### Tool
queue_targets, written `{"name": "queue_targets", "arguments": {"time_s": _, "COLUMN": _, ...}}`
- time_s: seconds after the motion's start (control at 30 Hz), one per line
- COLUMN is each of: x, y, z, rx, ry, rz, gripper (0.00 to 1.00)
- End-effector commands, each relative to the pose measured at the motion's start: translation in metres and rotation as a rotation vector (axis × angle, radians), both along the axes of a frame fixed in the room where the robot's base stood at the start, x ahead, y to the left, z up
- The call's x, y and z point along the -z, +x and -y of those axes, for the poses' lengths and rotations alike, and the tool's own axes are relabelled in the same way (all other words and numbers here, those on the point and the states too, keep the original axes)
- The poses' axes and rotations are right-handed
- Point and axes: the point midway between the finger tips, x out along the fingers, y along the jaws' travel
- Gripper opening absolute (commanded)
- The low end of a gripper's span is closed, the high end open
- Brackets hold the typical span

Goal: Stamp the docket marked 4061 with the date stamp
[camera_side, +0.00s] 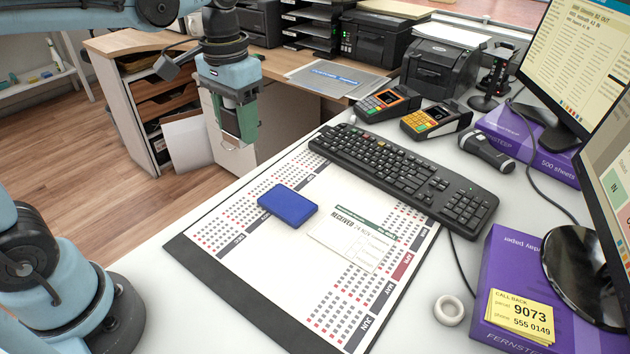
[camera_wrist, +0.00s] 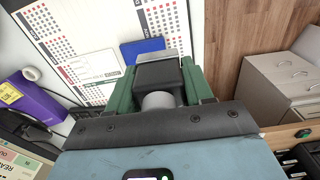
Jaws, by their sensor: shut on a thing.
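The docket (camera_side: 352,240), a pale slip with a green strip, lies flat on the calendar desk pad; it bears the dark words RECEIVED 24 NOV. Its number is too small to read. The docket also shows in the wrist view (camera_wrist: 92,66). A blue ink pad (camera_side: 288,204) lies left of the docket in the side view. My gripper (camera_side: 243,122), with green fingers, is raised beyond the desk pad's far left edge. In the wrist view, it is shut on the black date stamp (camera_wrist: 158,75). The fingers mostly hide the stamp in the side view.
A black keyboard (camera_side: 403,175) borders the pad's far right side. Card terminals (camera_side: 436,120), a scanner (camera_side: 487,152), a white tape roll (camera_side: 449,310) and a purple paper box (camera_side: 505,275) stand around it.

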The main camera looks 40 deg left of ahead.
Motion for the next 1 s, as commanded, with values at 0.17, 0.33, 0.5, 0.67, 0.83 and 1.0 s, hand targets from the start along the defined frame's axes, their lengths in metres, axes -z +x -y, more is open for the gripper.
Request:
{"name": "queue_targets", "arguments": {"time_s": 0.17, "x": -0.002, "y": -0.002, "z": -0.001, "rx": 0.000, "ry": 0.000, "rz": 0.000, "gripper": 0.00}}
{"name": "queue_targets", "arguments": {"time_s": 0.33, "x": -0.002, "y": -0.001, "z": -0.001, "rx": 0.000, "ry": 0.000, "rz": 0.000, "gripper": 0.00}}
{"name": "queue_targets", "arguments": {"time_s": 0.5, "x": -0.001, "y": 0.000, "z": 0.001, "rx": 0.001, "ry": 0.000, "rz": 0.000, "gripper": 0.00}}
{"name": "queue_targets", "arguments": {"time_s": 0.67, "x": 0.010, "y": 0.014, "z": 0.020, "rx": 0.003, "ry": 0.000, "rz": 0.000, "gripper": 0.00}}
{"name": "queue_targets", "arguments": {"time_s": 0.83, "x": 0.038, "y": 0.037, "z": 0.064, "rx": 0.001, "ry": 0.000, "rz": 0.000, "gripper": 0.00}}
{"name": "queue_targets", "arguments": {"time_s": 1.0, "x": 0.069, "y": 0.051, "z": 0.113, "rx": -0.006, "ry": 0.000, "rz": 0.001, "gripper": 0.00}}
